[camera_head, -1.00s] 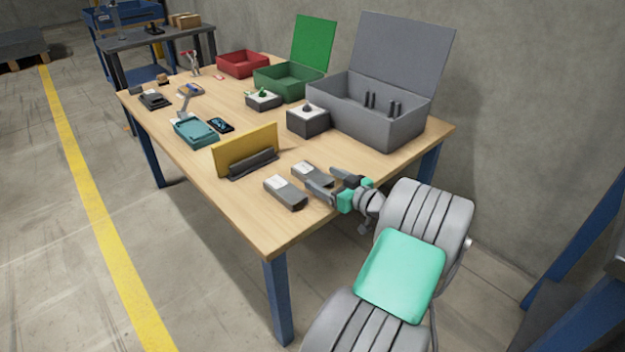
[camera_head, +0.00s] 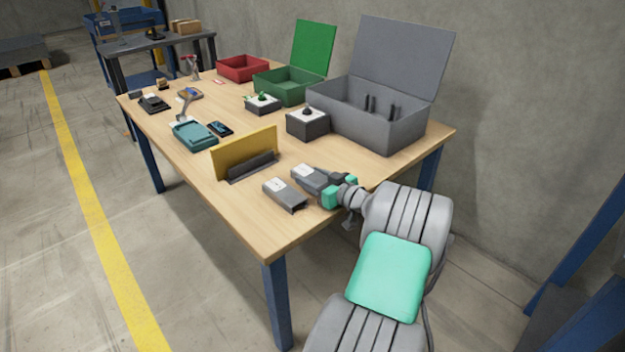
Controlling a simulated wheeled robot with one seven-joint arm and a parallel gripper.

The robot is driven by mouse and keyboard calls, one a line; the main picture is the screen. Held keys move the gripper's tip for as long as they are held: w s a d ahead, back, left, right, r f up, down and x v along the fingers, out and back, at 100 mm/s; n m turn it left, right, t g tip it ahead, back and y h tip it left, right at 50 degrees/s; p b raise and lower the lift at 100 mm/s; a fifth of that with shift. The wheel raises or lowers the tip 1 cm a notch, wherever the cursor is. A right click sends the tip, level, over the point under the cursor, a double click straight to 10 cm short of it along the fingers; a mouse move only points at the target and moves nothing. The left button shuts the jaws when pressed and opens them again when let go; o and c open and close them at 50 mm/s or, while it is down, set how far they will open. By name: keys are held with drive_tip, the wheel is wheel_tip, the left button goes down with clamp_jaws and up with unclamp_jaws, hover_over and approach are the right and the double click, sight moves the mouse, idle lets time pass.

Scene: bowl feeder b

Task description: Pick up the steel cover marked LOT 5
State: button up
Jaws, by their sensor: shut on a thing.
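Two grey metal covers with white labels are at the near right part of the table. The print on the labels is too small to read, so I cannot tell which is LOT 5. My gripper (camera_head: 326,182) is shut on the farther cover (camera_head: 308,177), gripping it from its right end. The fingers hide part of that end, and I cannot tell whether the cover is clear of the tabletop. The nearer cover (camera_head: 285,195) lies on the table just left of my gripper, close beside the held one.
A yellow upright panel on a dark base (camera_head: 246,153) stands left of the covers. Behind are a grey box (camera_head: 308,125) and a large open grey case (camera_head: 380,140). A teal tray (camera_head: 195,137) lies farther left. The table's (camera_head: 255,215) near corner is bare.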

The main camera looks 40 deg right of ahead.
clamp_jaws()
drive_tip(key=shift+r, duration=0.1)
